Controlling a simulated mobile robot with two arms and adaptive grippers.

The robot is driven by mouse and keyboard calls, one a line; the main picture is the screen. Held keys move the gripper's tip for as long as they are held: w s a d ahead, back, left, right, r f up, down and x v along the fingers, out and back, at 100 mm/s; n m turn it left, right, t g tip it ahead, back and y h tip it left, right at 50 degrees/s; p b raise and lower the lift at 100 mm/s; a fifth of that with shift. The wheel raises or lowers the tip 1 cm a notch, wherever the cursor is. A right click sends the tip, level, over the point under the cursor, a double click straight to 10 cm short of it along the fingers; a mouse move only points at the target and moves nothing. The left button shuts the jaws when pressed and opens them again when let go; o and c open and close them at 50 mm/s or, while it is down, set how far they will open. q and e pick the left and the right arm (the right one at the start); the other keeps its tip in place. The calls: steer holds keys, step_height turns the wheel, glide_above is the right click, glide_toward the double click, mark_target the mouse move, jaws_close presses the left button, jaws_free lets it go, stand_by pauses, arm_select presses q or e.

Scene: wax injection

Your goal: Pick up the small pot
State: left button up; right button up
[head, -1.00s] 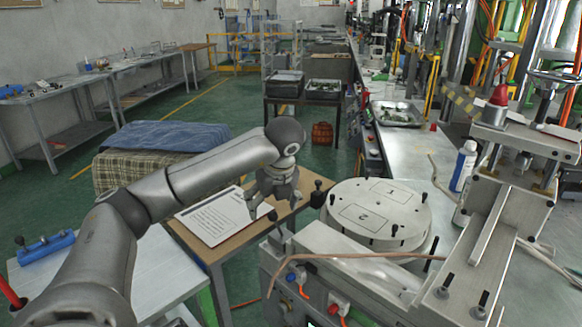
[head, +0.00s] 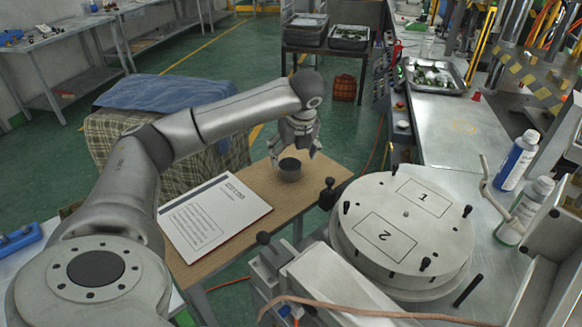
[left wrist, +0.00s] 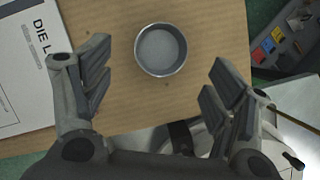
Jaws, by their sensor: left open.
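The small pot (head: 289,169) is a dark grey round cup standing upright on the small wooden table (head: 325,176). In the left wrist view the pot (left wrist: 161,50) shows from above and looks empty, ahead of the fingertips and between their lines. My left gripper (head: 294,155) is just above the pot in the head view, pointing down. In the left wrist view the left gripper (left wrist: 160,80) has its fingers spread wide, with nothing between them. The fingers appear apart from the pot. My right gripper is not in view.
A white printed sheet (head: 214,216) lies on the table left of the pot. A round white fixture marked 1 and 2 (head: 406,230) stands to the right. A black knob (head: 327,194) rises near the table's right edge. Bottles (head: 516,160) stand farther right.

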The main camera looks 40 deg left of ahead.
mark_target(290, 165)
arm_select(q)
steer(key=shift+x, duration=0.8)
steer(key=p+x, duration=0.2)
steer(key=x, duration=0.3)
steer(key=shift+w+f, duration=0.1)
steer(key=shift+f, duration=0.1)
steer(key=c, duration=1.1)
steer(key=shift+c, duration=0.2)
